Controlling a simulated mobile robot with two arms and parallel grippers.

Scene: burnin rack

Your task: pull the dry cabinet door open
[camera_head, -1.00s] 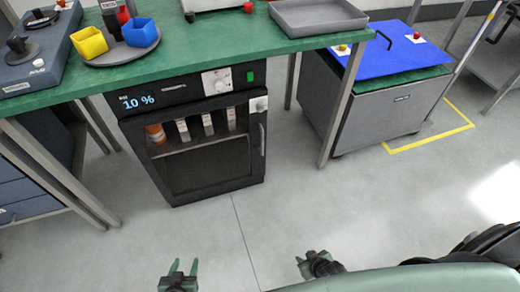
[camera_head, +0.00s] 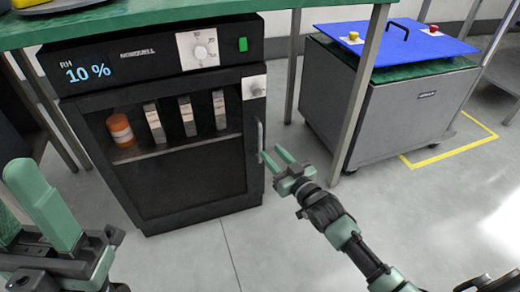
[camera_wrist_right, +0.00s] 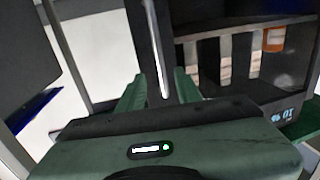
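The dry cabinet (camera_head: 170,180) is black with a glazed door and stands under the green bench. Its door looks shut, with a vertical handle (camera_head: 259,145) at the right edge. The handle also shows in the right wrist view (camera_wrist_right: 155,50). My right gripper (camera_head: 271,156) is open at the handle. In the wrist view its fingers (camera_wrist_right: 157,85) lie either side of the handle, with gaps visible; contact cannot be told. My left gripper (camera_head: 20,185) is large at the lower left, cut by the frame edge, fingers apart and empty.
Behind the glass, an orange jar (camera_head: 119,129) and several pale packs (camera_head: 188,116) stand on a shelf. The floor (camera_head: 220,255) before the cabinet is clear.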

